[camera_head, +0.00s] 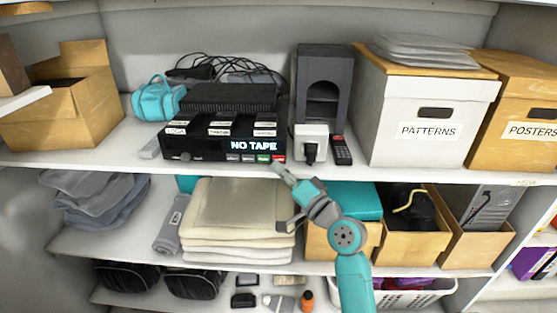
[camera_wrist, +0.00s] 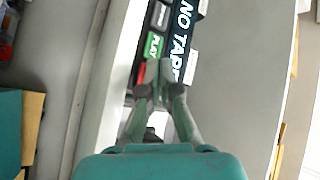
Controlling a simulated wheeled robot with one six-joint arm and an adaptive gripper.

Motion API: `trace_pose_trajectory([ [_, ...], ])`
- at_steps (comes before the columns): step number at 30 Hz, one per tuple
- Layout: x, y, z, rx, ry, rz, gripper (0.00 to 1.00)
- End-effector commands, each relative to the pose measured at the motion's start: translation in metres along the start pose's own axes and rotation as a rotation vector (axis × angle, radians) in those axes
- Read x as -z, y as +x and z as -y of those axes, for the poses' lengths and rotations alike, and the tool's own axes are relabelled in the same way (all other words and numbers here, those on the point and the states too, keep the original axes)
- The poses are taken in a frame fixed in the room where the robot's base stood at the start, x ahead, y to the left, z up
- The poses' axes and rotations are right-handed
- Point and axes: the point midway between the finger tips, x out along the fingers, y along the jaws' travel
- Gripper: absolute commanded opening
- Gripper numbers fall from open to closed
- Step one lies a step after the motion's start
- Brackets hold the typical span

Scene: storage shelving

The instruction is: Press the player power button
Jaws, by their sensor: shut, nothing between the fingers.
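The player (camera_head: 212,146) is a black box on the upper shelf, with a lit "NO TAPE" display (camera_head: 254,146). A row of small buttons runs along its lower front: grey ones, a green one marked "PLAY" (camera_wrist: 155,46), and a red one (camera_head: 279,158) at the right end. The red button (camera_wrist: 141,72) is partly covered in the wrist view, and its label cannot be read. My gripper (camera_head: 276,167) is shut and empty, at the shelf edge just below the red button. In the wrist view its fingertips (camera_wrist: 159,70) overlap the player's front; contact cannot be told.
A white plug adapter (camera_head: 311,144) and a dark remote (camera_head: 342,151) stand right of the player. A grey stand (camera_head: 323,75) is behind them, and a white "PATTERNS" box (camera_head: 425,120) is further right. Folded cream cloths (camera_head: 238,220) and a teal-lidded box (camera_head: 345,202) lie below.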

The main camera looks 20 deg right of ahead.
Motion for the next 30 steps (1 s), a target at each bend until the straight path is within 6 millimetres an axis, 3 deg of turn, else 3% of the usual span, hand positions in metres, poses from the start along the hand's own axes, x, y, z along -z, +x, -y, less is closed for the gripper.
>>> trace_pose_trajectory([
  [19,-0.023,-0.031,0.023,0.001,0.000,0.000,0.00],
  [30,-0.025,-0.035,0.025,0.000,0.000,0.000,0.00],
])
